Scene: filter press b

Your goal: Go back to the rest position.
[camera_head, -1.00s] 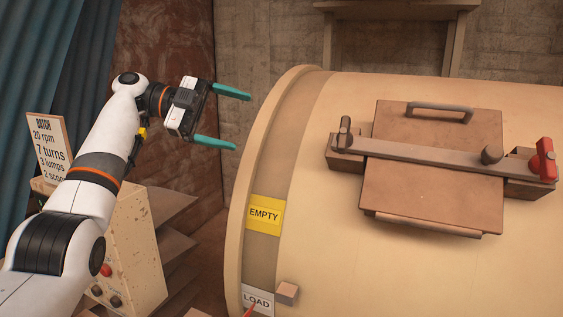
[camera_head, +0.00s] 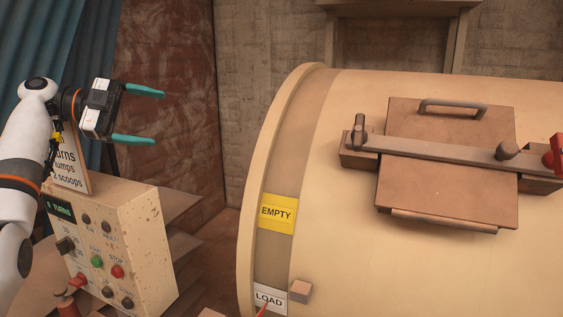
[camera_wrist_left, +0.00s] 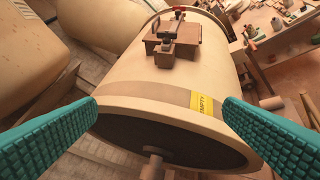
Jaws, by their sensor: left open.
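My left gripper (camera_head: 140,115) is open and empty at the upper left of the head view, held in the air left of the big drum (camera_head: 340,220). Its two teal fingers point right, well apart, and touch nothing. In the left wrist view the fingers frame the drum (camera_wrist_left: 190,85) lying on its side, with its dark end toward the camera. My right gripper is not in view.
A control box (camera_head: 140,225) with buttons and a small display stands below my left arm, a batch card (camera_head: 72,165) on it. The drum carries a closed hatch (camera_head: 450,150) with a bar, and EMPTY (camera_head: 277,213) and LOAD (camera_head: 269,298) labels.

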